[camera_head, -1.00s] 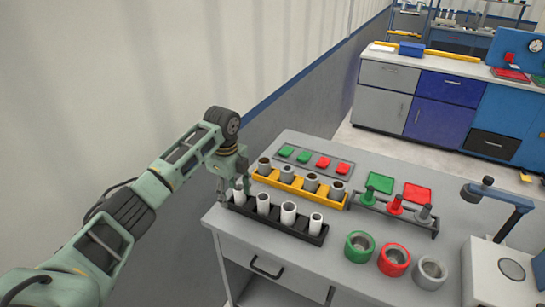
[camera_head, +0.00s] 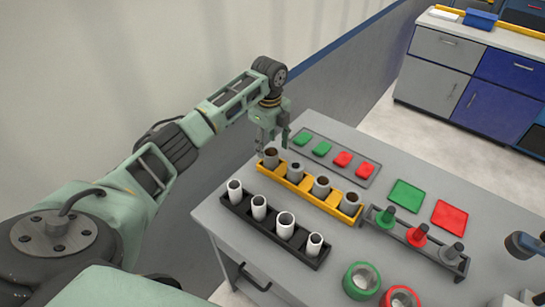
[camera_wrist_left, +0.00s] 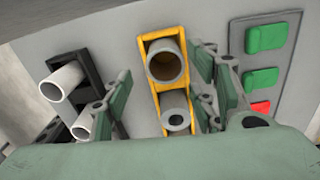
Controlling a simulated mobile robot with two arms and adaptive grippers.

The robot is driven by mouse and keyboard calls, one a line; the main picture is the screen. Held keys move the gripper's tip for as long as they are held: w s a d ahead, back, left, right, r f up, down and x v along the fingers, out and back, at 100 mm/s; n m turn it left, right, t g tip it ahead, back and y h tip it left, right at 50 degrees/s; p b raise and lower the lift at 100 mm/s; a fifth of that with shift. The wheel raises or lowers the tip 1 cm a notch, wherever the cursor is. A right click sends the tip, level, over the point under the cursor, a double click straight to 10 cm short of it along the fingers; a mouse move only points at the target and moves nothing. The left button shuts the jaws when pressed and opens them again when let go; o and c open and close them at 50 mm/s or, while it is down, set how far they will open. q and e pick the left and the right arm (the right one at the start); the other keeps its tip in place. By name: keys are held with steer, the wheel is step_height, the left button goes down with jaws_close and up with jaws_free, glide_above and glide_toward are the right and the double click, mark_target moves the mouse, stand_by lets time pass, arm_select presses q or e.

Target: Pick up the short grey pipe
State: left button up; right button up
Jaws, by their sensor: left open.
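Several grey pipes stand upright in the yellow rack on the table. The one at the rack's left end (camera_head: 271,158) is wide with a brownish bore. The one beside it (camera_head: 295,172) is narrower and looks lower; I cannot tell for sure which is the short one. My left gripper (camera_head: 272,140) is open, above the left end of the yellow rack (camera_head: 307,187). In the left wrist view, the wide pipe (camera_wrist_left: 166,65) and the narrower grey pipe (camera_wrist_left: 177,121) show between my spread fingers (camera_wrist_left: 165,95). Nothing is held.
A black rack (camera_head: 272,231) with several white pipes stands in front of the yellow one. Behind is a grey plate (camera_head: 368,175) with green and red blocks. A peg stand (camera_head: 416,240) and coloured rings (camera_head: 361,280) are at the right. A wall runs behind.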

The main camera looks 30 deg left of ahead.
mark_target(270, 154)
arm_select(q)
step_height(270, 154, down, 4)
steer(key=shift+w+f+p, duration=0.1)
steer(key=shift+f+p, duration=0.15)
steer(key=shift+p, duration=0.25)
steer(key=shift+a+f, duration=0.1)
steer(key=shift+f, duration=0.05)
steer(key=c, duration=0.6)
steer(key=shift+c, duration=0.9)
steer(key=c, duration=0.4)
arm_select(e)
steer(key=shift+w+d+r, duration=0.3)
steer(key=shift+w+r, duration=0.45)
steer(key=shift+w, duration=0.15)
